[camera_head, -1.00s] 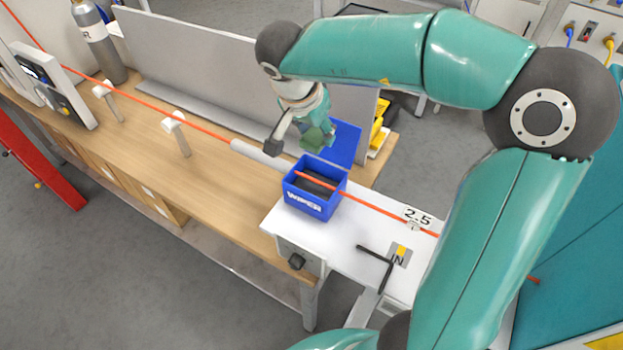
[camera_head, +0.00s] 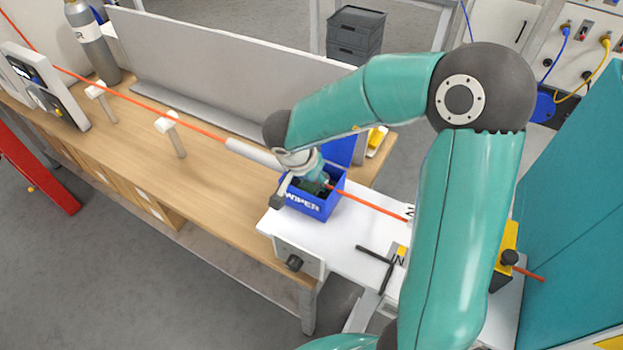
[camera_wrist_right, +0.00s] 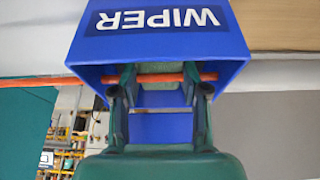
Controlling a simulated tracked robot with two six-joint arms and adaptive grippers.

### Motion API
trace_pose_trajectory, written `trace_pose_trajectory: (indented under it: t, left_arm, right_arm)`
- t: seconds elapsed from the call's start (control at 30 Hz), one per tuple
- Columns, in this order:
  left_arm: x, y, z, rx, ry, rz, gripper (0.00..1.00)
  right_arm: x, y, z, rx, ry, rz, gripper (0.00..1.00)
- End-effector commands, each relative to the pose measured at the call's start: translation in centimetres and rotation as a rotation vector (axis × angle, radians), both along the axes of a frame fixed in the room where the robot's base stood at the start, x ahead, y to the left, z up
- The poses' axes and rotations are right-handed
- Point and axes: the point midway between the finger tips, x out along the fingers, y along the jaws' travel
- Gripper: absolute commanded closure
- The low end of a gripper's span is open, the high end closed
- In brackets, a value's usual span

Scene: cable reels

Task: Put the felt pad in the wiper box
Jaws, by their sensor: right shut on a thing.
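The blue wiper box (camera_head: 310,205) stands on the white end of the bench, its open top up and an orange cable running through it. My right gripper (camera_head: 313,187) points down into the box's opening. In the right wrist view, the box (camera_wrist_right: 230,50) appears upside down, and my right gripper's two fingers (camera_wrist_right: 160,82) reach inside its walls. They are shut on the grey-green felt pad (camera_wrist_right: 160,67), which shows between the fingertips near the orange cable (camera_wrist_right: 165,78). The pad's lower side and any contact with the box are hidden. My left gripper is out of view.
The orange cable (camera_head: 205,132) runs along the bench over white posts (camera_head: 172,135). A grey upright panel (camera_head: 230,65) stands behind. A black L-shaped handle (camera_head: 378,262) lies right of the box. The wooden bench top (camera_head: 135,145) at left has free room.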

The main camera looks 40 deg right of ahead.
Motion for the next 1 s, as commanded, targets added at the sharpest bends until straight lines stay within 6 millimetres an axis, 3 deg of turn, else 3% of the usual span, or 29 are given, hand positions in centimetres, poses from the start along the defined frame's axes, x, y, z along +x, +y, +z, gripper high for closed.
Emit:
trace_pose_trajectory:
  t: [0.27,0.3,0.37,0.73,1.0]
  left_arm:
    - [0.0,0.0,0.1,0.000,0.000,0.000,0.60]
    - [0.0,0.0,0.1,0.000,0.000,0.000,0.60]
    - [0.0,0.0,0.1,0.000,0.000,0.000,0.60]
    - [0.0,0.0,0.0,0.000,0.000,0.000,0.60]
    - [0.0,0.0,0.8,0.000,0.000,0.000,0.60]
  right_arm:
    - [0.0,0.0,-0.1,-0.001,0.001,0.000,0.73]
    - [0.0,0.0,-0.1,-0.001,0.000,0.000,0.52]
    - [0.0,0.0,-0.1,-0.001,-0.001,-0.001,0.45]
    - [0.0,0.0,0.2,0.000,-0.003,-0.001,0.45]
    - [-0.3,1.4,3.9,0.000,-0.007,0.000,0.45]
